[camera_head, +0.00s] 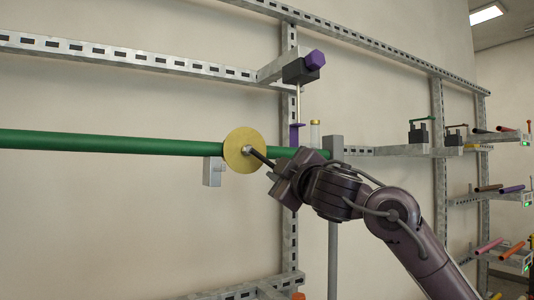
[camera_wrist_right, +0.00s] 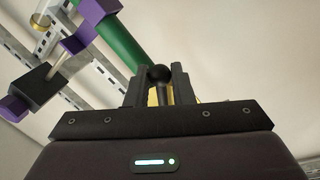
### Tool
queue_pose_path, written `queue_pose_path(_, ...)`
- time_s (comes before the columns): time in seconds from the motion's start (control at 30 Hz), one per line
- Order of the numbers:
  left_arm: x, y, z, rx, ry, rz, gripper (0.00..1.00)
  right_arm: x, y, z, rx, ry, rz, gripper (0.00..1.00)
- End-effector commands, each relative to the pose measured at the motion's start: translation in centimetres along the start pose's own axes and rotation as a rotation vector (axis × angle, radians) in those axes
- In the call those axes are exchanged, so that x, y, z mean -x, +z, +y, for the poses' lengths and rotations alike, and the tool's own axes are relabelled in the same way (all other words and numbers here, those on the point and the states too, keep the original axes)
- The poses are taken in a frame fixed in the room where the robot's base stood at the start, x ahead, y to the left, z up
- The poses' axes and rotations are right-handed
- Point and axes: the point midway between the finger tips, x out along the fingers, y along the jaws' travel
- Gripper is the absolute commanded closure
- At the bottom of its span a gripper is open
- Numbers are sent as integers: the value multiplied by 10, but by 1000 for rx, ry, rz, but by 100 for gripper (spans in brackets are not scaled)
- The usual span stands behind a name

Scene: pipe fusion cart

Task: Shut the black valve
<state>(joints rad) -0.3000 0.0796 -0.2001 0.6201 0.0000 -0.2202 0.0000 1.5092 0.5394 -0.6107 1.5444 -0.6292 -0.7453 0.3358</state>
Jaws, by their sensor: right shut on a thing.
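A black lever with a ball end (camera_wrist_right: 160,75) sits between the fingers of my right gripper (camera_wrist_right: 158,88) in the wrist view. In the head view the lever (camera_head: 261,158) runs from the silver hub of a round yellow disc (camera_head: 236,144) down to the right. My right gripper (camera_head: 274,176) is shut on this lever, just right of the disc. The disc sits on a long green pipe (camera_head: 110,143). The gripper hides part of the lever and some pipe behind it. My left gripper is not in view.
A black block with a purple knob (camera_head: 314,59) hangs above on the metal rail. A purple bracket (camera_head: 295,134) and a clear cylinder (camera_head: 315,134) stand close behind my gripper. Racks with coloured rods (camera_head: 488,188) are at right. The room left, below the pipe, is clear.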

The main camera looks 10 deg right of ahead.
Motion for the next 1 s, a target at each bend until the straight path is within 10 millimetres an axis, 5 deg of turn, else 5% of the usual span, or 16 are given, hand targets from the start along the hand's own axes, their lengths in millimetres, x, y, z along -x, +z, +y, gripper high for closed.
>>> queue_pose_path(1.0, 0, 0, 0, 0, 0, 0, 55, 4, -6, -23, -298, -3, -56, 95)
